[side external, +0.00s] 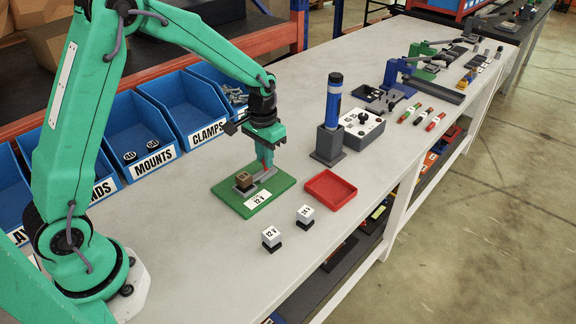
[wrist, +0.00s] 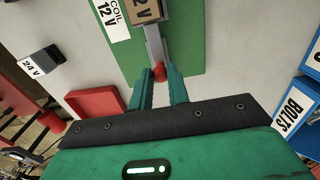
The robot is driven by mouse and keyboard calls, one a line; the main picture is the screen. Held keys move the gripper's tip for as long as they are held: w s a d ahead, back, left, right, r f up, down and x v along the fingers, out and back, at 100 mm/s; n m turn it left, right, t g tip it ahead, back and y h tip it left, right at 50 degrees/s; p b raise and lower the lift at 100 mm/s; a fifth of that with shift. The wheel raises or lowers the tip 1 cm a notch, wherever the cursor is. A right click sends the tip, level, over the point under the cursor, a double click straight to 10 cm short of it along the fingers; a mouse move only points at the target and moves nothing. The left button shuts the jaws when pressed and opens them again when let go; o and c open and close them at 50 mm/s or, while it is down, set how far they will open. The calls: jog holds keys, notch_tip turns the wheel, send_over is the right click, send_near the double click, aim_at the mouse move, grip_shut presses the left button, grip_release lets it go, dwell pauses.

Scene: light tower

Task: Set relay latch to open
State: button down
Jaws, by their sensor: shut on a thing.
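The green relay board (side external: 283,184) lies flat on the bench, with a white label reading COIL 12 V (wrist: 107,17). A brown block (side external: 243,181) sits on it; the wrist view shows its 12 V marking (wrist: 146,9). The relay latch is a grey lever (wrist: 155,45) with a red knob (wrist: 159,71) at its end. My gripper (side external: 265,166) is over the right part of the board, fingers pointing down. In the wrist view its fingers (wrist: 160,76) are closed around the red knob. The side view partly hides the lever, so I cannot tell its exact angle.
A red tray (side external: 331,203) lies right of the board. Loose 12 V (side external: 271,238) and 24 V (side external: 305,216) blocks stand in front. Blue bins (side external: 142,130) line the back.

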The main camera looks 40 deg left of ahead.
aim_at(271, 169)
jog(key=shift+w, duration=1)
jog(key=c, duration=1.3)
grip_release()
jog(key=shift+c, duration=0.2)
jog(key=shift+r, duration=0.1)
notch_tip(271, 169, up, 8)
jog(key=shift+f, duration=0.2)
jog(key=shift+s+r, duration=0.1)
